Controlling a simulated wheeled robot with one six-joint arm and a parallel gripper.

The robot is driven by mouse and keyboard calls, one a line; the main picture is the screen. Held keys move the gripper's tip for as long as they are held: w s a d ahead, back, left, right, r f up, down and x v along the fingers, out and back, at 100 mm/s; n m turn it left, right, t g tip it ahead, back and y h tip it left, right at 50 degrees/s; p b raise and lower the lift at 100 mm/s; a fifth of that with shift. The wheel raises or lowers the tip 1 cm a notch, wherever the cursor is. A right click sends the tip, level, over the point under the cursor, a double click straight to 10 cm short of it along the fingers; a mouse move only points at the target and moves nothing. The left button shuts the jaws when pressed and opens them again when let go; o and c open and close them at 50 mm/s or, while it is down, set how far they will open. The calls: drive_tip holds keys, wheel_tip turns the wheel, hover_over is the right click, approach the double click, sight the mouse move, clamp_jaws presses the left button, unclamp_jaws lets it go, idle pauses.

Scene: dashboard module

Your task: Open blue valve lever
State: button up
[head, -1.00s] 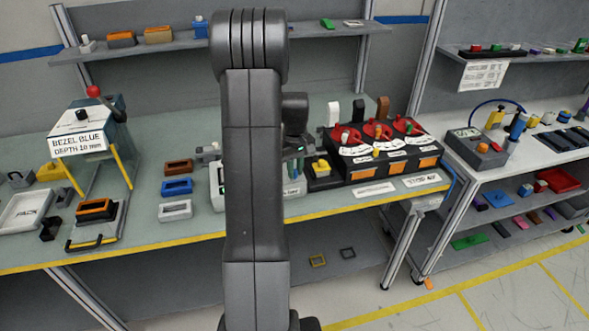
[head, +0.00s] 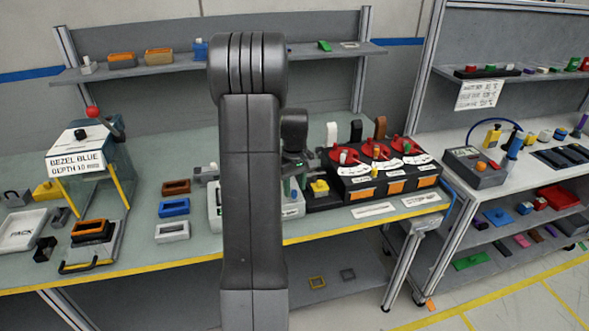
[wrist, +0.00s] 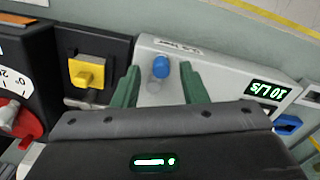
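In the wrist view a blue round-ended lever or knob (wrist: 161,67) stands on a light grey box (wrist: 215,68) with a lit reading "10 L/S" upside down. My gripper (wrist: 159,68) has green fingers spread apart. The blue end shows in the gap between the fingertips, with space on both sides; I cannot tell its depth relative to them. In the head view my arm hides most of the grey box (head: 292,207) and the blue lever.
A yellow switch (wrist: 87,73) on a dark base sits left of the grey box in the wrist view. Beyond it is a black module with red dials (head: 376,150). Several small bezels, including a blue one (head: 174,208), lie left of my arm.

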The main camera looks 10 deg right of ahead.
sight(295, 191)
wheel_tip(295, 191, up, 13)
drive_tip(key=b, duration=0.1)
drive_tip(key=shift+f+b, duration=0.2)
drive_tip(key=shift+b, duration=0.1)
wheel_tip(295, 191, down, 14)
drive_tip(key=shift+s+r+p, duration=0.1)
drive_tip(key=shift+r+p, duration=0.15)
drive_tip(key=shift+p, duration=0.85)
drive_tip(key=shift+f, duration=0.2)
drive_tip(key=shift+a+m, duration=0.15)
drive_tip(key=shift+m, duration=0.15)
